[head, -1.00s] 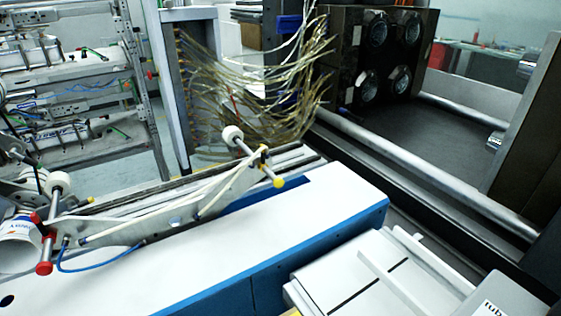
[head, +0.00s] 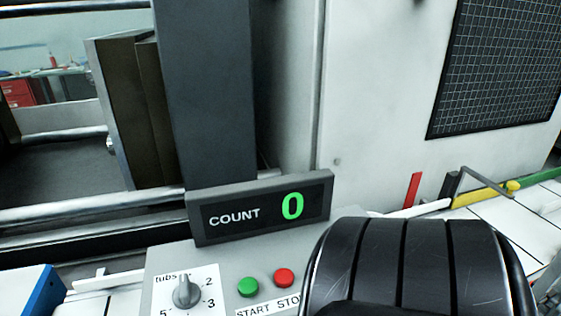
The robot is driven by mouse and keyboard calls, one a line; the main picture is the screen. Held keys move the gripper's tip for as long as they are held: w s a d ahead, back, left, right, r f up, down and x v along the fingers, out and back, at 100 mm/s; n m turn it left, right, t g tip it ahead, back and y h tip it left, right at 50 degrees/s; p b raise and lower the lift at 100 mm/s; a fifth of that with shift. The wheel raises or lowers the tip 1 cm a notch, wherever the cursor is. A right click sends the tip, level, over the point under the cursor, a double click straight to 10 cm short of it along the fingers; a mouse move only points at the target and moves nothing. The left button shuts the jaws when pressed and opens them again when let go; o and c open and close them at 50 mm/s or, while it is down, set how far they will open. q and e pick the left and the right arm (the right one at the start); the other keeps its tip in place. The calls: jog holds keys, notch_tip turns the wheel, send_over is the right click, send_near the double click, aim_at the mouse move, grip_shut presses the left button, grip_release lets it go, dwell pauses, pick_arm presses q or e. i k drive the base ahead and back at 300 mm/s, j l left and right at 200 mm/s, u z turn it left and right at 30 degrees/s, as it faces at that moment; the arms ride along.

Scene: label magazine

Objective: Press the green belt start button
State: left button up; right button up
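The green start button (head: 248,287) sits on a light grey control panel (head: 165,262) at the lower middle of the head view. A label below it reads START. A red button (head: 284,278) is just to its right, above a partly covered label. A rotary knob (head: 187,291) with a numbered scale marked "tubs" is to its left. Neither of my grippers shows. Nothing touches the green button.
A large black ribbed rounded body (head: 405,262) fills the lower right and hides part of the panel. A white machine wall with a dark mesh window (head: 500,65) stands behind. A dark column (head: 208,100) rises behind the display. A yellow bar (head: 480,196) lies at right.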

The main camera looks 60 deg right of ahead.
aim_at(248, 286)
jog(key=z, duration=2)
